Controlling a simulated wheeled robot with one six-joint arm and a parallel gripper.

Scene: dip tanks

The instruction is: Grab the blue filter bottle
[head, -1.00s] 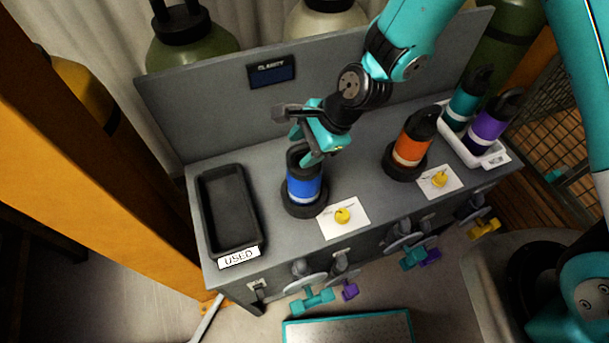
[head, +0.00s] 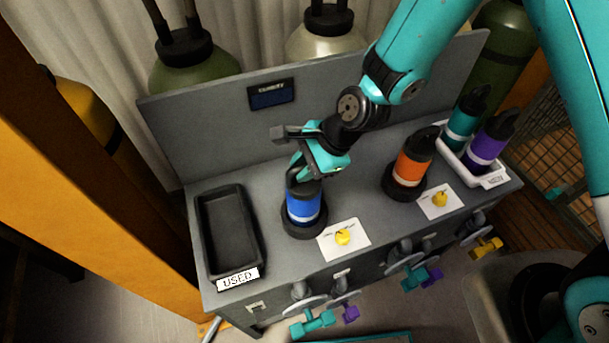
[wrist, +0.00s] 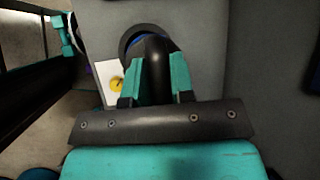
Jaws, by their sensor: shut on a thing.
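The blue filter bottle (head: 303,205) stands upright in a round black holder (head: 304,229) on the grey bench, left of its middle. It has a black top with a loop handle and a pale band. My gripper (head: 301,173) is at the bottle's top and is shut on its black handle. In the wrist view the black handle (wrist: 157,72) lies between my teal fingers (wrist: 157,88), and a sliver of blue shows beyond it. The bottle's base is hidden inside the holder.
A black tray (head: 202,238) labelled USED lies at the left. An orange bottle (head: 411,167) stands in a holder to the right. A white tray (head: 492,181) holds teal and purple bottles. A card with a yellow knob (head: 342,237) lies in front. A back panel (head: 220,116) rises behind.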

